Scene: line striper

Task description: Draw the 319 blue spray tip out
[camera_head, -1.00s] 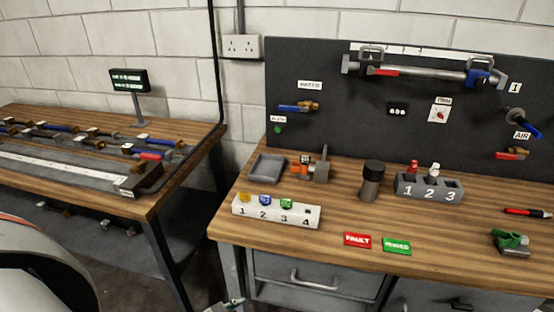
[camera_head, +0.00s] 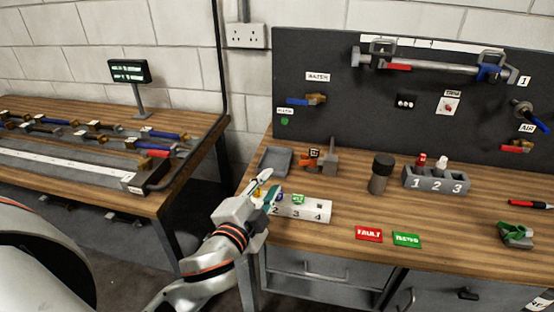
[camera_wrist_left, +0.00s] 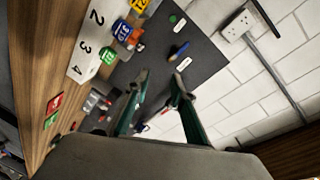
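The blue 319 spray tip (camera_wrist_left: 121,30) stands in the white numbered block (camera_wrist_left: 87,50) between the yellow tip (camera_wrist_left: 139,5) and the green tip (camera_wrist_left: 108,56). In the head view the block (camera_head: 312,209) is partly covered by my left gripper (camera_head: 272,182), which hides the yellow tip and most of the blue one. The green tip (camera_head: 298,199) shows beside the fingers. My left gripper is open and empty; its two green fingers are apart in the left wrist view (camera_wrist_left: 160,82). The blue tip is not between them. My right gripper is out of view.
A grey tray (camera_head: 276,161) and an orange-and-grey fixture (camera_head: 320,162) stand behind the block. A dark cylinder (camera_head: 380,174) and a grey numbered holder (camera_head: 436,181) are to the right. Red (camera_head: 369,234) and green (camera_head: 407,240) labels lie in front.

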